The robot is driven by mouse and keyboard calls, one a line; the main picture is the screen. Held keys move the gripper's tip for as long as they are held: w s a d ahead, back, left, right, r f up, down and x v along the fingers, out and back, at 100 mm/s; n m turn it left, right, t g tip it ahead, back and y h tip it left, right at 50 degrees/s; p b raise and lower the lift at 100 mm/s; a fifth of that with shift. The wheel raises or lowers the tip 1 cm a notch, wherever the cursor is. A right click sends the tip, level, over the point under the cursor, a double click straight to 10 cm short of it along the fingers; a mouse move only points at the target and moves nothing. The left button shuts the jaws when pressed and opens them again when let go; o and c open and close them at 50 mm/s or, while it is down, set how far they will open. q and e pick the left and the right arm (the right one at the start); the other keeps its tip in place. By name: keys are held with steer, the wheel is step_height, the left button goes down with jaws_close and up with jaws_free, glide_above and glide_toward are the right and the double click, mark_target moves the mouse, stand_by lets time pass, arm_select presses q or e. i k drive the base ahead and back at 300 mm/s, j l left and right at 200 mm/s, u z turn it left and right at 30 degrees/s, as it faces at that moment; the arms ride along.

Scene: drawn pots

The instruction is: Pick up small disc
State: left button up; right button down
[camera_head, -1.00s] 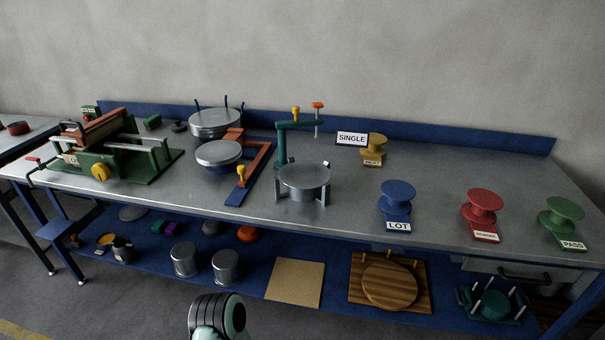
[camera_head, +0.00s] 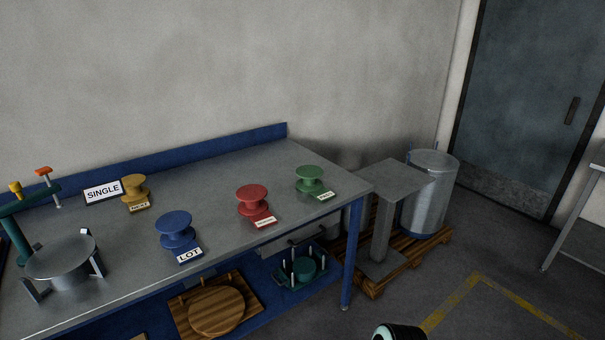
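I cannot make out a loose small disc for certain in this view. A grey metal round plate (camera_head: 62,257) sits on a short-legged stand at the left of the workbench. Spool-shaped stands with round flat tops stand on the bench: blue (camera_head: 175,222) with a LOT label, red (camera_head: 252,194), green (camera_head: 310,174) and yellow (camera_head: 134,185). Neither of my grippers is in view; only a dark rounded part of my own body shows at the bottom edge.
The steel workbench (camera_head: 225,175) fills the left half. Its lower shelf holds a round wooden board (camera_head: 216,310) and a teal fixture (camera_head: 303,268). To the right, a grey pedestal (camera_head: 385,225) and a metal drum (camera_head: 430,190) stand on a wooden pallet (camera_head: 437,243). Floor beyond is open.

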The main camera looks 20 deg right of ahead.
mark_target(62, 255)
steer(key=i+j, duration=0.15)
steer(key=i, duration=0.15)
steer(key=i+u, duration=0.2)
steer(key=u, duration=0.25)
steer(key=i+u, duration=0.2)
steer(key=u, duration=0.3)
